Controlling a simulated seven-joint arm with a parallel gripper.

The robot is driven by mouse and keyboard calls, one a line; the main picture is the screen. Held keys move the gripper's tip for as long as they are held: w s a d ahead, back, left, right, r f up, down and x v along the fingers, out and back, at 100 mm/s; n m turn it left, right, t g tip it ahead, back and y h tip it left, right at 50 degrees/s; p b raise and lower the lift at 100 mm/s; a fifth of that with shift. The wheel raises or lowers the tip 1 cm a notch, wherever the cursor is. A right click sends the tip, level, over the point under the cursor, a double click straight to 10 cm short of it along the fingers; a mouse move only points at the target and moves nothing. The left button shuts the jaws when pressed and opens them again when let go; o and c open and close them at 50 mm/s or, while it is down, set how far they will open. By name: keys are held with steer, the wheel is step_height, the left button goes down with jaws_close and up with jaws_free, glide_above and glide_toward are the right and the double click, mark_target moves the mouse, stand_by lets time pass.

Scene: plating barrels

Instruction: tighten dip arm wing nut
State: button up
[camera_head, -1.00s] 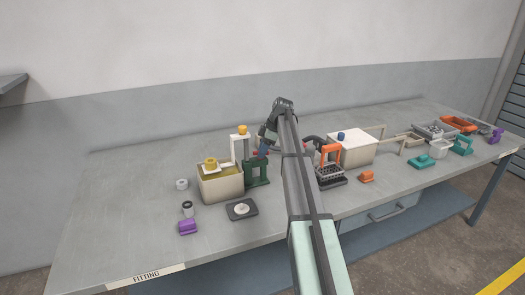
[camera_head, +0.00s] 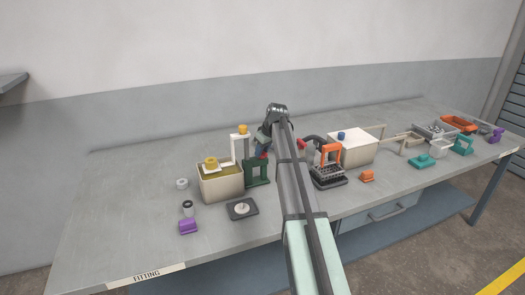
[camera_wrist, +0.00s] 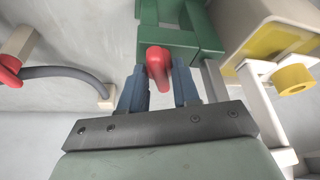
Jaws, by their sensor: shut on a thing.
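The red wing nut (camera_wrist: 158,66) points up between the two blue fingers of my gripper (camera_wrist: 159,88) in the wrist view, and my gripper is shut on it. The nut is beside the green stand (camera_wrist: 180,42). The stand also shows in the head view (camera_head: 258,174), just right of the cream tank (camera_head: 222,187). The white dip arm (camera_head: 235,148) rises there with a yellow knob on top. In the head view, my own arm and wrist hide most of the gripper and nut.
A dark plate with a white disc (camera_head: 241,209) lies in front of the tank. A purple block (camera_head: 188,227) and small rings are at left. An orange-handled basket (camera_head: 329,170) stands to the right of my arm.

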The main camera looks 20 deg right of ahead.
steer(key=shift+m, duration=0.5)
steer(key=shift+h, duration=0.3)
steer(key=o, duration=1)
steer(key=shift+o, duration=0.2)
steer(key=v, duration=1.3)
steer(key=shift+s+r, duration=0.2)
steer(key=shift+r, duration=0.15)
steer(key=shift+d, duration=0.15)
